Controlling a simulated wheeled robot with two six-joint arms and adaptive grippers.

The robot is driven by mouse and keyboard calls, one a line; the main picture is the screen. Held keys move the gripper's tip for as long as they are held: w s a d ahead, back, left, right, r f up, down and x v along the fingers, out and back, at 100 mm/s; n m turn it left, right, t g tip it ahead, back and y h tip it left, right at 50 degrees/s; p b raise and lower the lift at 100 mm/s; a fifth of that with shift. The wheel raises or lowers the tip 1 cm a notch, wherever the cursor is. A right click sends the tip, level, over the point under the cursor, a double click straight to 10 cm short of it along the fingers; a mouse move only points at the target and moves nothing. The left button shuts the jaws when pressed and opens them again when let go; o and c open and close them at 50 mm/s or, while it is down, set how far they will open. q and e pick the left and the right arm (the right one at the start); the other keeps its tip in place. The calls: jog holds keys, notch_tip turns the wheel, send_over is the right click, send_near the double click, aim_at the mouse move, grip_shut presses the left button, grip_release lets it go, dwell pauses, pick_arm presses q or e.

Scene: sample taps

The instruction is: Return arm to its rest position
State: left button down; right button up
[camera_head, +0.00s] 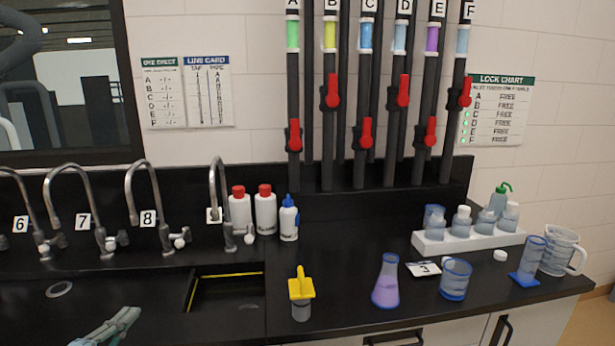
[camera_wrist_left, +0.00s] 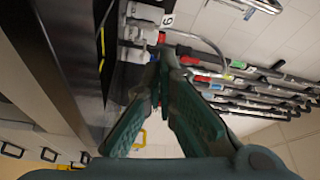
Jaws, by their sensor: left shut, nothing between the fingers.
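My left gripper (camera_head: 128,314) shows at the lower left of the head view, over the front of the black bench near the sink. It is grey-green, shut and empty. In the left wrist view its two fingers (camera_wrist_left: 160,78) come together at the tips with nothing between them. That view is turned sideways and shows the taps and pipes beyond the fingers. My right arm and gripper are not in view.
Curved metal taps (camera_head: 147,205) line the back left, beside the sink (camera_head: 228,292). Bottles (camera_head: 265,211) stand by them. A yellow-topped container (camera_head: 301,292), a purple flask (camera_head: 386,281) and a beaker (camera_head: 455,279) stand nearer the front. A white rack (camera_head: 468,241) is at right.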

pick_arm(q)
jog(key=f+n+y, duration=0.2)
jog(key=n, duration=0.1)
jog(key=s+f+n+y, duration=0.1)
jog(key=f+n+y, duration=0.1)
jog(key=y, duration=0.1)
jog(key=shift+s+a+n, duration=0.15)
jog(key=shift+n, duration=0.25)
jog(key=s+d+f+n+g, duration=0.4)
jog(key=s+f+g, duration=0.1)
jog(key=s, duration=0.5)
jog(key=s+d+f+n+g, duration=0.35)
jog(key=s+f, duration=0.25)
jog(key=s, duration=0.3)
jog(key=s+d+f+n+g, duration=0.4)
jog(key=s+d+f+g, duration=0.15)
jog(key=s, duration=0.45)
jog(key=s+a+f+g, duration=0.1)
jog(key=s+f, duration=0.1)
jog(key=f, duration=0.8)
jog(key=s+a+f+g, duration=0.1)
jog(key=f, duration=1)
jog(key=s+f+g, duration=0.1)
jog(key=s+f, duration=1)
jog(key=s, duration=0.2)
jog(key=shift+s+a, duration=0.2)
jog(key=shift+s, duration=0.1)
jog(key=shift+f+n, duration=0.1)
jog(key=shift+n, duration=0.15)
